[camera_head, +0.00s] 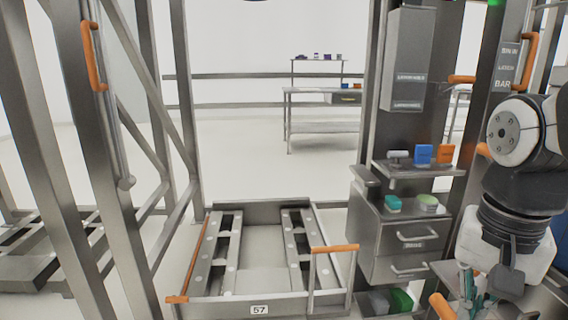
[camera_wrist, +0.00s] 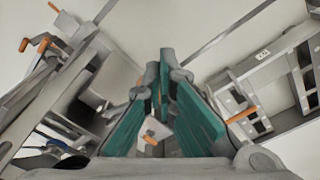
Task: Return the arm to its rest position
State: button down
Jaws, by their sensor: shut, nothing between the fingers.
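My arm (camera_head: 519,180) is at the right edge of the head view, bent with its lower part hanging down. My gripper (camera_head: 470,287) is at the bottom right of that view, beside the drawer cabinet, with teal finger pads partly showing. In the wrist view my gripper (camera_wrist: 162,82) has its teal fingers running together toward the tips. It is shut and holds nothing. Part of the gripper is hidden by the wrist and the frame's lower edge.
A grey drawer cabinet (camera_head: 397,236) stands left of my arm, with small blocks on its shelf (camera_head: 418,170). A low metal tray labelled 57 (camera_head: 260,310) with orange handles lies at bottom centre. Metal posts (camera_head: 186,110) frame the left. A bench (camera_head: 320,91) stands far back beyond clear floor.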

jog(key=s+a+n, duration=0.3)
jog(key=s+n, duration=0.1)
jog(key=s, duration=0.3)
jog(key=s+a+n, duration=0.3)
jog(key=s, duration=0.4)
notch_tip(320, 180, up, 29)
jog(key=t+p, duration=0.3)
jog(key=p, duration=2.5)
jog(key=shift+d+r+t, duration=0.15)
jog(key=shift+d+t, duration=0.25)
jog(key=shift+d, duration=0.05)
jog(key=shift+d, duration=0.15)
